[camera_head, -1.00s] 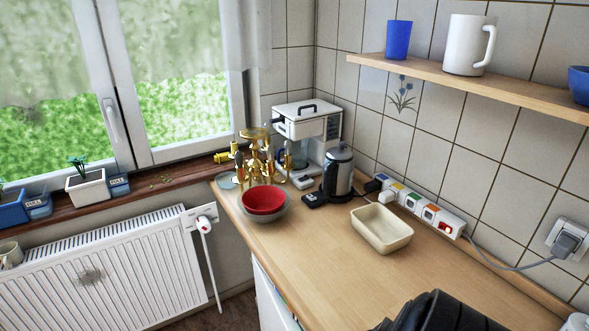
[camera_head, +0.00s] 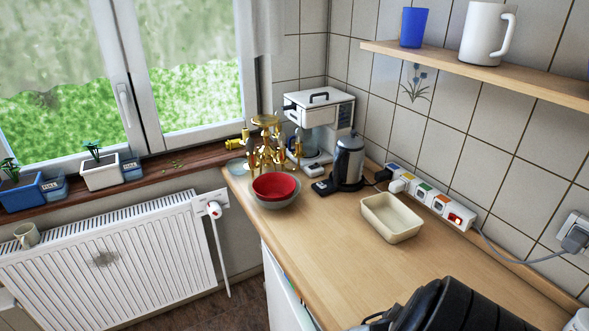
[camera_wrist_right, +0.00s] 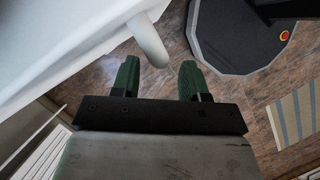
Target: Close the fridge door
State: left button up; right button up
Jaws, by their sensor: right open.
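In the right wrist view a large white panel (camera_wrist_right: 75,45), likely the fridge door, fills the upper left. A rounded white bar (camera_wrist_right: 148,40), likely its handle, sticks out from it. My right gripper (camera_wrist_right: 158,78) is open, with green fingers apart; the bar's lower end appears between and beyond the fingertips. I cannot tell whether they touch it. In the head view a white front (camera_head: 285,296) shows below the counter's left edge; how far the door stands open is hidden. My left gripper is not in view.
The wooden counter (camera_head: 320,260) holds a red bowl (camera_head: 274,187), a kettle (camera_head: 348,160), a cream tray (camera_head: 391,222) and a coffee machine (camera_head: 318,115). A radiator (camera_head: 110,258) stands under the window. Wooden floor (camera_head: 225,303) shows between radiator and counter.

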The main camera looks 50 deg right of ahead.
jog(key=v, duration=0.7)
jog(key=shift+r, duration=0.4)
jog(key=shift+a, duration=0.1)
